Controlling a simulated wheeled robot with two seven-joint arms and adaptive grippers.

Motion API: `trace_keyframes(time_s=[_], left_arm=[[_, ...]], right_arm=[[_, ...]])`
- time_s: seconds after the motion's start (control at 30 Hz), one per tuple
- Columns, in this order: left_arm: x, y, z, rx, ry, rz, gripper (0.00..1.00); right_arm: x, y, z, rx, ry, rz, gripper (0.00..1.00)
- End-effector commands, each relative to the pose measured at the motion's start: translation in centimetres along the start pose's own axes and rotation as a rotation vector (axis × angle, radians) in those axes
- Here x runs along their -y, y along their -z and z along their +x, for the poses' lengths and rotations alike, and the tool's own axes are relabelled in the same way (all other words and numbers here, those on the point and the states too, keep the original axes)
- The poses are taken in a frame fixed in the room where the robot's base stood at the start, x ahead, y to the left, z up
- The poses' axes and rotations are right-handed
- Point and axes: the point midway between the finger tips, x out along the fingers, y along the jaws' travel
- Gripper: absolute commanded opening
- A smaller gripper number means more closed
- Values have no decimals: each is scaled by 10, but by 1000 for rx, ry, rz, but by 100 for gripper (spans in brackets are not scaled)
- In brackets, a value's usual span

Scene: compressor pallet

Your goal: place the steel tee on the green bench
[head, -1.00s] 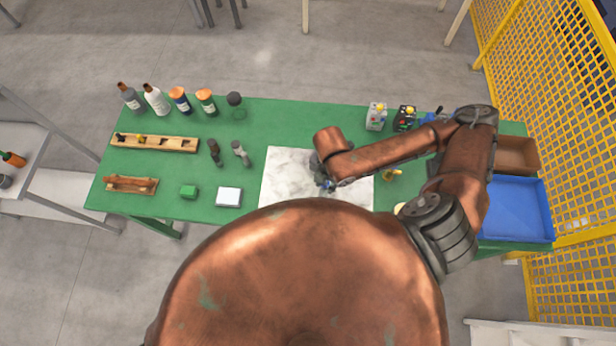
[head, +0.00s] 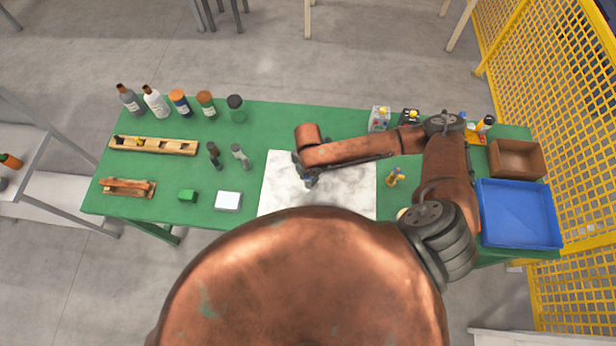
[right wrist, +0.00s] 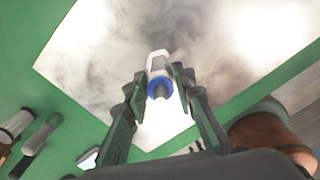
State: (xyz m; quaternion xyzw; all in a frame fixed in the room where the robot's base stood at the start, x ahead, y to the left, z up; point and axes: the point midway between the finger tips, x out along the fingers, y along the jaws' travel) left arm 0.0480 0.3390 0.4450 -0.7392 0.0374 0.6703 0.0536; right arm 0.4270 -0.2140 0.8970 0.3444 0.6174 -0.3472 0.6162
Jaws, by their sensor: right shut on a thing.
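My right gripper (head: 309,183) is over the white, grey-smudged sheet on the green bench (head: 290,117). In the right wrist view its two fingers (right wrist: 159,80) are closed on a small pale metallic fitting with a blue ring (right wrist: 158,68), which I take to be the steel tee. The tee's full shape is partly hidden. The sheet (right wrist: 110,50) fills the view behind it; I cannot tell whether the tee touches it. My left gripper is not in view.
A brass-coloured fitting (head: 395,177) stands right of the sheet. A blue tray (head: 520,240) and brown box (head: 516,158) are at the right end. Two dark-and-grey tools (head: 240,155), a white block (head: 228,200) and several bottles are on the left. Bare green lies behind the sheet.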

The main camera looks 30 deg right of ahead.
Motion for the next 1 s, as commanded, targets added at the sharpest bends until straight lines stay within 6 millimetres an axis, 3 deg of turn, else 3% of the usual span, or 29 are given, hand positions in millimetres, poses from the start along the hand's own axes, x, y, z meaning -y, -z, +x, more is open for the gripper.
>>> trace_keyframes(time_s=[0.4,0.43,0.5,0.67,1.0], left_arm=[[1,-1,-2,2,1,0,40],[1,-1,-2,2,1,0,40],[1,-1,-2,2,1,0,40],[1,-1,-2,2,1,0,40],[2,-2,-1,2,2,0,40]], right_arm=[[-1,0,10,1,-3,-1,0],[-1,0,11,1,-3,-1,25],[-1,0,11,1,-3,-1,30],[-1,0,10,1,-2,-1,41],[-1,0,7,2,-3,-1,41]])
